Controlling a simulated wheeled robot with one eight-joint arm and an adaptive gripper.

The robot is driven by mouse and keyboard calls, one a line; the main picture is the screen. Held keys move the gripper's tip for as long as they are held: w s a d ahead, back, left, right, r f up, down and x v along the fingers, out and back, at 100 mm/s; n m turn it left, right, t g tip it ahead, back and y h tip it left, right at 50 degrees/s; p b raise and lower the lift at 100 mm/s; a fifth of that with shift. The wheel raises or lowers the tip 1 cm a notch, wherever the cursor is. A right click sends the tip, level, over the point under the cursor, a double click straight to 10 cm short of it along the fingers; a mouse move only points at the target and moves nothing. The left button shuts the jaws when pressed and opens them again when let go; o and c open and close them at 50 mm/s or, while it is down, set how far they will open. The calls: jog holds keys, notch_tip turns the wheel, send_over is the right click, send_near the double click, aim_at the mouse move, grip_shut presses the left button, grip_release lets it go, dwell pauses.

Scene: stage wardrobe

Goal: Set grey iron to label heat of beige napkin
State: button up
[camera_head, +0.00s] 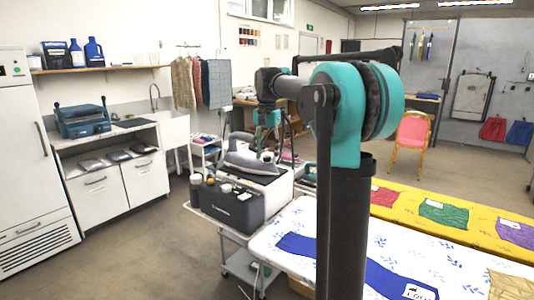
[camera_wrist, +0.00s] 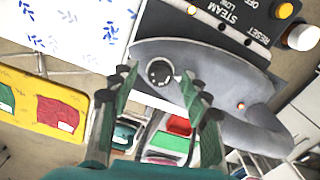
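The grey iron (camera_head: 248,160) sits on a white and dark steam station (camera_head: 235,200) on a cart. In the wrist view the iron (camera_wrist: 210,90) shows from above, with a dark round dial (camera_wrist: 159,72) bearing a light mark. My gripper (camera_wrist: 160,80) is open, its two green fingers either side of the dial and apart from each other. I cannot tell whether they touch it. In the head view my gripper (camera_head: 268,150) is over the iron, partly hidden by my arm. A beige napkin (camera_head: 512,285) lies at the ironing board's right end; its label is not readable.
The patterned ironing board (camera_head: 285,222) carries a blue cloth (camera_head: 300,244) with a label. Behind it a yellow table (camera_head: 405,212) holds red, green and purple cloths. The station's panel (camera_wrist: 245,20) has STEAM and RESET markings. A pink chair (camera_head: 411,133) stands behind.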

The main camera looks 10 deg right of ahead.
aim_at(267, 157)
jog(key=shift+r, duration=0.1)
notch_tip(267, 157, up, 12)
dwell(0.6)
